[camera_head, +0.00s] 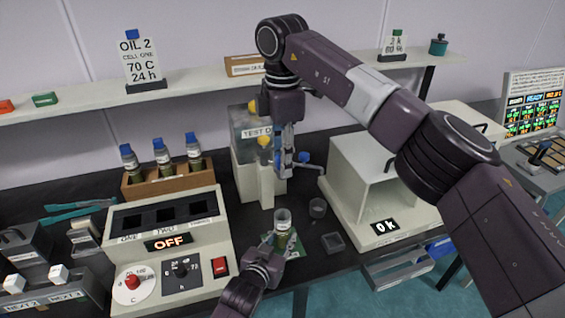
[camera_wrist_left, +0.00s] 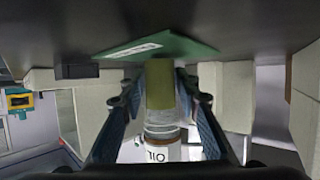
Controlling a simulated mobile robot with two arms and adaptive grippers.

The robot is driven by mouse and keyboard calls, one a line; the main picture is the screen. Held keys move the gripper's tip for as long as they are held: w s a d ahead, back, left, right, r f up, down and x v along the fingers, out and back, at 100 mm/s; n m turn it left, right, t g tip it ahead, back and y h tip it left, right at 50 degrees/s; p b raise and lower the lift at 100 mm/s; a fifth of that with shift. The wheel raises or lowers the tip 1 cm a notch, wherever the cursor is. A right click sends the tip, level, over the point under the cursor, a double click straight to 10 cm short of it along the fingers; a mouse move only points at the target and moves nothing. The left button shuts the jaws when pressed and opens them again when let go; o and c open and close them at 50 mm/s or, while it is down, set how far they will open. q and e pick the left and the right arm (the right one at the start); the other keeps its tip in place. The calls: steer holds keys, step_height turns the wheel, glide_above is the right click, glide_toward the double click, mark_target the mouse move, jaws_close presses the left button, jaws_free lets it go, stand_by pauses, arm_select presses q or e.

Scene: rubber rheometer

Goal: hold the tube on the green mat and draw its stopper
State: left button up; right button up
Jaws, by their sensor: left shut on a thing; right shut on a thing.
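The tube (camera_head: 283,222) is clear glass with olive-green contents and stands about upright at the green mat (camera_head: 297,249). No stopper shows in its mouth. My left gripper (camera_head: 274,254) is shut around the tube from the front. In the left wrist view, which is upside down, the fingers lie on both sides of the tube (camera_wrist_left: 161,88), close to the green mat (camera_wrist_left: 175,46). My right gripper (camera_head: 285,172) is above the tube and apart from it, pointing down and shut. The stopper in its fingers is too small and hidden to make out clearly.
A wooden rack (camera_head: 172,180) with several blue-capped bottles stands behind the heater box showing OFF (camera_head: 168,242). The test cell (camera_head: 245,165) is close behind my right gripper, with a blue-knobbed part beside it. A white open-fronted box (camera_head: 350,205) stands right. Two small grey dishes sit beside the mat.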

stand_by(0.3)
arm_select(q)
steer(key=o, duration=1.4)
steer(key=shift+c, duration=0.2)
